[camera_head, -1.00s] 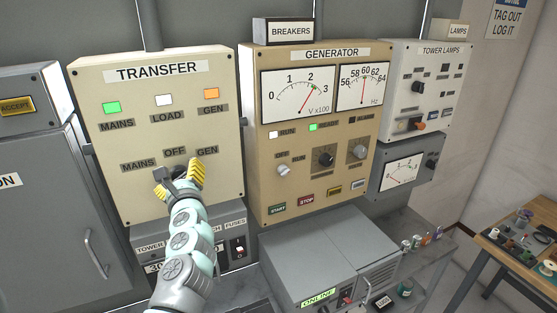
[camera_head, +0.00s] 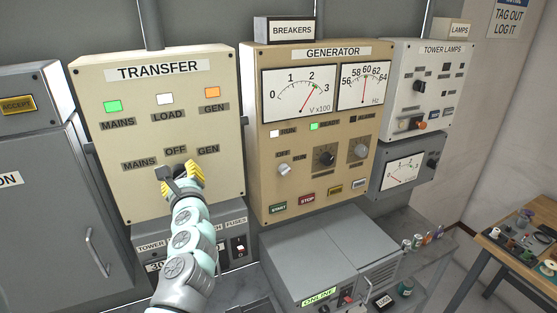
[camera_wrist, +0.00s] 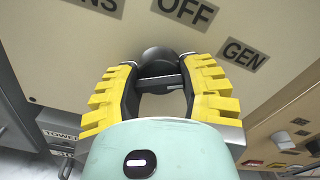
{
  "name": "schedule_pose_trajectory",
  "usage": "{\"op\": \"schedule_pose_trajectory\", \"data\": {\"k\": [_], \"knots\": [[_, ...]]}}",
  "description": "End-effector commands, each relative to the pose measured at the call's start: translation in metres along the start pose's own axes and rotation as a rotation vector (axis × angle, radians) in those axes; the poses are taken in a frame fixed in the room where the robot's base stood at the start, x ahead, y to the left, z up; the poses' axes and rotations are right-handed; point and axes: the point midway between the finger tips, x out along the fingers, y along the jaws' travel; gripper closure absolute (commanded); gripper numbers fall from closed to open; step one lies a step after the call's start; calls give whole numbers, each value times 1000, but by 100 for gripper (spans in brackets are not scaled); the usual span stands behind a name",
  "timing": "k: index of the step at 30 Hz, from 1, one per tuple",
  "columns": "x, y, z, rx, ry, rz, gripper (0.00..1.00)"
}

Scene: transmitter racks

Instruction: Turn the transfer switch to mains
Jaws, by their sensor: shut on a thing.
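The beige transfer panel (camera_head: 140,120) has labels MAINS, OFF and GEN around its switch, and lamps above. The MAINS lamp (camera_head: 113,107) is green, the LOAD lamp is white and the GEN lamp (camera_head: 212,92) is orange. The dark transfer switch knob (camera_wrist: 158,58) sits below the OFF label (camera_wrist: 184,11) in the wrist view. My gripper (camera_wrist: 160,80), with yellow ribbed fingers, is shut on the switch, one finger on each side. My arm and fingers hide most of the switch in the head view, and I cannot tell its exact pointing direction.
The generator panel (camera_head: 262,180) with two meters stands to the right. The grey tower lamps panel (camera_head: 398,70) is further right. A grey unit reading ONLINE (camera_head: 319,297) is below. A grey cabinet (camera_head: 45,200) is at left. A fuse box (camera_head: 238,247) sits under the transfer panel.

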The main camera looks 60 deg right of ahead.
Motion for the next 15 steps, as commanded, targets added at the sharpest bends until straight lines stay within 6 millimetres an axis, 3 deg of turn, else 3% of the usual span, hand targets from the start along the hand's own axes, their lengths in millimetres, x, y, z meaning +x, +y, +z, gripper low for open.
{"op": "schedule_pose_trajectory", "data": {"k": [8,15], "knots": [[0,0,-2,-55,0,-2,95],[0,0,-2,-212,-2,-5,95]]}}
